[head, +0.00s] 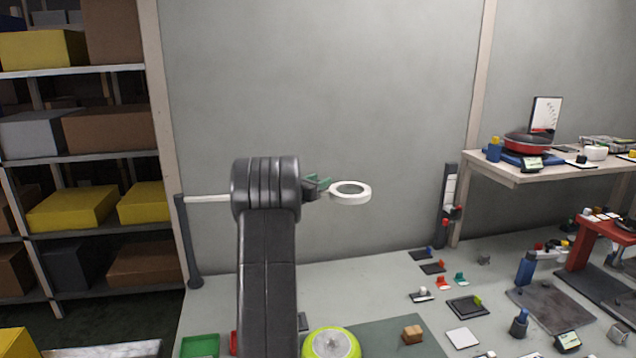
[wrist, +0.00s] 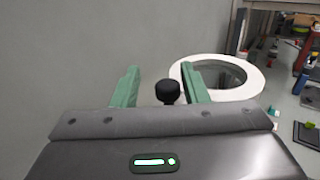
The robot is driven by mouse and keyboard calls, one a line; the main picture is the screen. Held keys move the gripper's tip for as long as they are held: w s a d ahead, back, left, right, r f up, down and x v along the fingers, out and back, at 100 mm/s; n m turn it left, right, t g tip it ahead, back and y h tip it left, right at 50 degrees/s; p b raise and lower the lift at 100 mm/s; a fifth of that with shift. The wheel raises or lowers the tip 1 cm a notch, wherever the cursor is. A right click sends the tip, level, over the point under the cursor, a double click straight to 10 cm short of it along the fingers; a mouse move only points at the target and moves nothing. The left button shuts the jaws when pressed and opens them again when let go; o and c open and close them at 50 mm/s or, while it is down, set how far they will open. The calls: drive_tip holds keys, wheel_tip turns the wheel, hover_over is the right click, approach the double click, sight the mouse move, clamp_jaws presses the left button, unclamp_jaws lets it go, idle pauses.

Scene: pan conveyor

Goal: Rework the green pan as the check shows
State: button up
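A lime-green round pan (head: 318,344) with a grey middle lies at the bottom of the head view, cut off by the frame edge. My gripper (head: 317,184) is raised well above it, at the white ring (head: 366,197). In the wrist view my gripper's green fingers (wrist: 162,84) stand apart, with a black knob (wrist: 168,92) showing between them. The knob shows a gap to the left finger and appears close to the right one; contact cannot be told. The white ring (wrist: 258,82) is behind the right finger.
A dark post (head: 187,245) carries a white bar (head: 208,198) that passes behind my arm. A bench (head: 490,172) at right holds a red pan (head: 528,144) and a chart board (head: 546,112). Several small parts and a small screen (head: 568,340) lie lower right. Shelves stand left.

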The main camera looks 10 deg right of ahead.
drive_tip(key=b+v, duration=0.3)
drive_tip(key=v, duration=1.1)
drive_tip(key=shift+d+r, duration=0.1)
drive_tip(key=p+x, duration=0.3)
drive_tip(key=x, duration=1.1)
drive_tip(key=shift+s+f+g, duration=0.2)
drive_tip(key=shift+s+g, duration=0.1)
drive_tip(key=shift+s, duration=0.35)
drive_tip(key=shift+r, duration=0.1)
